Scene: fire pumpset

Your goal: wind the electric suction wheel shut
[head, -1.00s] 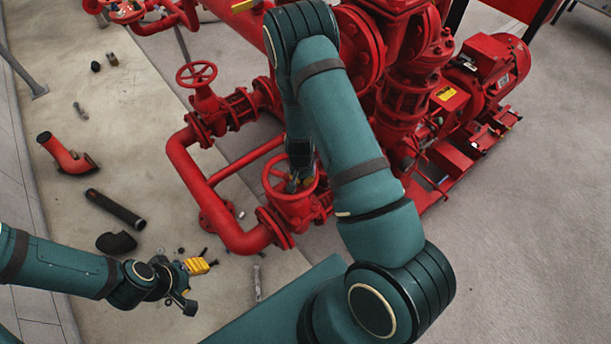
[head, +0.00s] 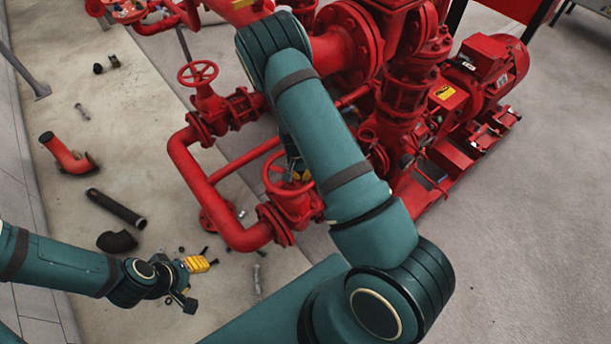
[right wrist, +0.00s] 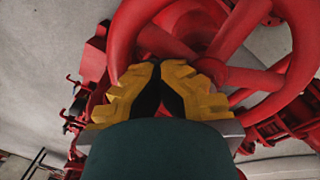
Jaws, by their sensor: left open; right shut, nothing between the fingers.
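A red spoked handwheel (head: 286,174) sits on a red valve below the pump pipework in the head view. Its rim and spokes fill the upper part of the right wrist view (right wrist: 232,72). My right gripper (head: 302,176) is at the right side of this wheel, partly hidden by my own arm. In the right wrist view its yellow fingers (right wrist: 158,66) meet at the tips, shut and empty, close to the rim and a spoke; contact cannot be told. My left gripper (head: 194,284) is open and empty at lower left, away from the wheel.
A second red handwheel (head: 198,73) stands on another valve up and left. Red pipe (head: 205,195) runs beside the near valve. A motor (head: 490,68) is at upper right. Loose pipe pieces (head: 115,208) lie on the floor at left. The floor at right is clear.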

